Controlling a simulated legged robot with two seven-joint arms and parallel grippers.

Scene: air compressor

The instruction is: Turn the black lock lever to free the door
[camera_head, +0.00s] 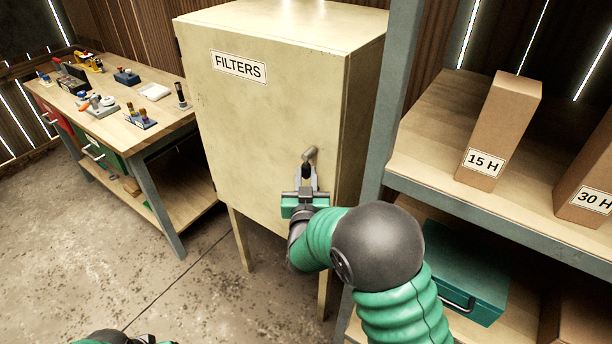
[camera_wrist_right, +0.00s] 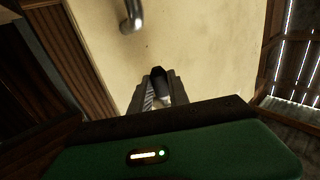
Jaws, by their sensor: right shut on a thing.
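The cream cabinet (camera_head: 265,110) marked FILTERS stands in the middle of the head view with its door closed. A grey metal handle (camera_head: 310,154) sticks out of the door near its right edge; it also shows at the top of the right wrist view (camera_wrist_right: 132,16). The black lock lever (camera_head: 306,171) is just below the handle; its dark tip (camera_wrist_right: 157,73) shows between my right fingers. My right gripper (camera_head: 306,183) is shut on the lever, close to the door face. Only a small part of my left gripper (camera_head: 128,337) shows at the bottom edge.
A workbench (camera_head: 160,130) with tools is left of the cabinet. A shelf post (camera_head: 388,110) and a shelf with cardboard boxes (camera_head: 495,130) stand close on the right. A teal case (camera_head: 465,275) lies on the lower shelf. The floor in front of the bench is clear.

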